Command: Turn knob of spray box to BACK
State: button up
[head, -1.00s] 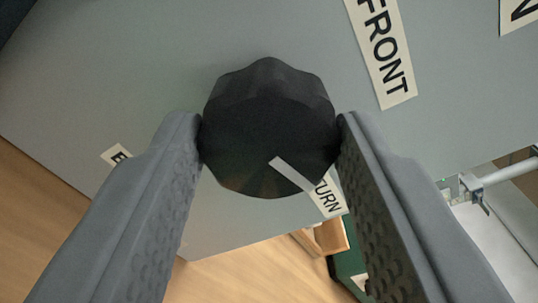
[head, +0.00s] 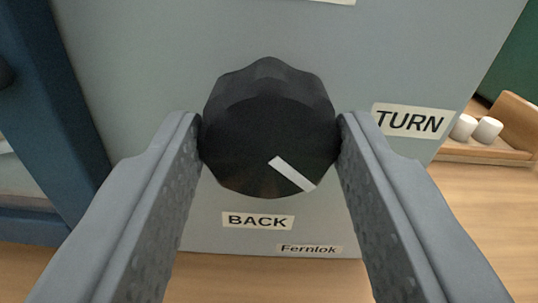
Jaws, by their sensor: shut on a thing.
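The black faceted knob (head: 262,125) sits on the grey face of the spray box (head: 150,60), in the middle of the view. My gripper (head: 269,130) is shut on it, one finger on each side.
A dark blue frame (head: 45,120) stands close at the left. A wooden holder (head: 512,125) with white cylinders is at the right. The wooden surface (head: 480,210) below the box looks clear.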

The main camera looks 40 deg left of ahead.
jog(key=m, duration=0.5)
jog(key=shift+f+m, duration=0.15)
jog(key=shift+m, duration=2.35)
jog(key=o, duration=1)
jog(key=shift+d, duration=0.15)
jog(key=shift+s+d, duration=0.2)
jog(key=v, duration=1.6)
jog(key=shift+s+d, duration=0.2)
jog(key=shift+d, duration=0.1)
